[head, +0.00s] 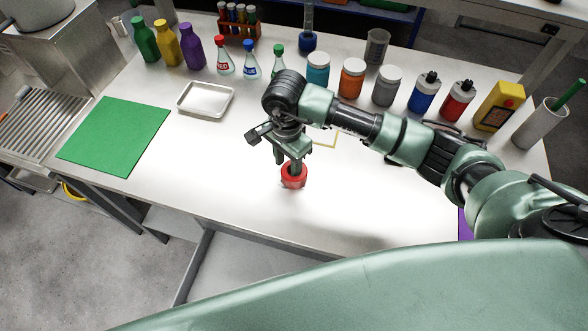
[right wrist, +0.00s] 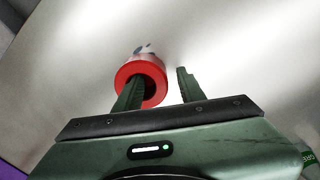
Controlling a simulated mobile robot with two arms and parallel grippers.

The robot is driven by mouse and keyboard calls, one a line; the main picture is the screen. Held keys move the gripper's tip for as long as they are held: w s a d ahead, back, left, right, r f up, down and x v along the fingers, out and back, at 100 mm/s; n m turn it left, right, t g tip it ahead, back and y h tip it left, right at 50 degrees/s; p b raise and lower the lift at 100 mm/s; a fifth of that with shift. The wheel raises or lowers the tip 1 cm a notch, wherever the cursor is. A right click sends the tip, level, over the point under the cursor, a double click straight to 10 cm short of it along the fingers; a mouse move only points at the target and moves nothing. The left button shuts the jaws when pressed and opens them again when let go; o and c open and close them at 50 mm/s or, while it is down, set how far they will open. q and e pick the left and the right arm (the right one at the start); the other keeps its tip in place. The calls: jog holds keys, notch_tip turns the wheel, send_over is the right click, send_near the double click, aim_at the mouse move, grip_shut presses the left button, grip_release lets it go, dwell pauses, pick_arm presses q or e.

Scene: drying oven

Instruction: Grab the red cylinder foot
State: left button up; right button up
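The red cylinder foot (head: 293,180) is a short red ring with a dark hole, near the front edge of the white table. It also shows in the right wrist view (right wrist: 157,75), with a pale piece beyond it. My right gripper (head: 288,165) points down right at the ring. Its fingers are apart in the right wrist view (right wrist: 160,76). One finger overlaps the ring's hole and the other is outside the rim to the right. I cannot tell whether the first finger is inside the hole or above it. My left gripper is not in view.
A green mat (head: 115,136) and a metal tray (head: 205,98) lie to the left. Several bottles and jars, such as an orange jar (head: 352,79), line the back. A yellow-edged outline (head: 326,140) lies behind my gripper. The table's front middle is mostly clear.

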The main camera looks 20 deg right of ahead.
jog(key=shift+f, duration=0.2)
jog(key=c, duration=0.9)
grip_shut()
jog(key=shift+r, duration=0.2)
